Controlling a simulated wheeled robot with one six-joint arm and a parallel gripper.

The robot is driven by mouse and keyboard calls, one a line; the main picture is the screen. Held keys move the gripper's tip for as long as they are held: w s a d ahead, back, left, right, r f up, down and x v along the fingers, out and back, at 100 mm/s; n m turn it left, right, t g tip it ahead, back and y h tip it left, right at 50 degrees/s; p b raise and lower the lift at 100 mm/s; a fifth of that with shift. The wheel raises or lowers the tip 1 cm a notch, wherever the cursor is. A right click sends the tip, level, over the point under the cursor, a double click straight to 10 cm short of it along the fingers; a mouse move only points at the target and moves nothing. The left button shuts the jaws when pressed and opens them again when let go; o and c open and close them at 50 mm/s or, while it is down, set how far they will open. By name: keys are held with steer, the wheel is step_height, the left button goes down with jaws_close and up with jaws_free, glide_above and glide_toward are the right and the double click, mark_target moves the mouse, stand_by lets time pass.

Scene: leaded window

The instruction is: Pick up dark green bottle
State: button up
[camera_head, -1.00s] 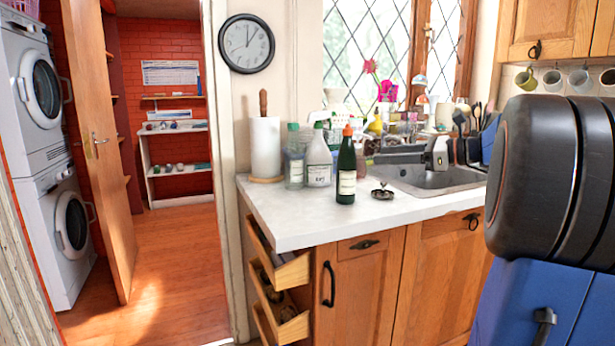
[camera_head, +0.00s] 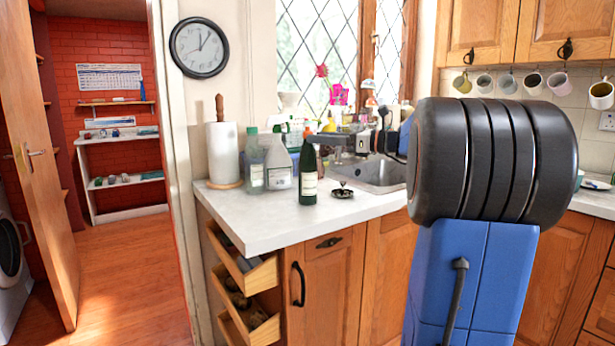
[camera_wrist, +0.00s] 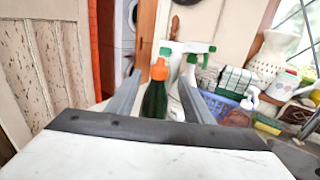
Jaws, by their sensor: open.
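The dark green bottle (camera_head: 308,188) stands upright on the white counter in the head view. In the wrist view the bottle (camera_wrist: 155,98) shows between the two grey fingers of my gripper (camera_wrist: 160,78), which are apart with nothing held. Its lower part is hidden by the gripper body. In the head view my gripper (camera_head: 328,139) appears just right of the bottle's upper part. I cannot tell how far the fingers reach around it.
A clear green-capped bottle (camera_head: 255,165), a white spray bottle (camera_head: 279,165) and a paper towel roll (camera_head: 224,155) stand left of the bottle. A dark drain plug (camera_head: 343,192) lies to its right, near the sink (camera_head: 380,176). Open drawers (camera_head: 245,272) jut out below the counter.

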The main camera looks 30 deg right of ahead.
steer(key=x, duration=0.8)
steer(key=shift+a, duration=0.2)
steer(key=shift+w, duration=0.15)
steer(key=shift+c, duration=0.5)
jaws_close()
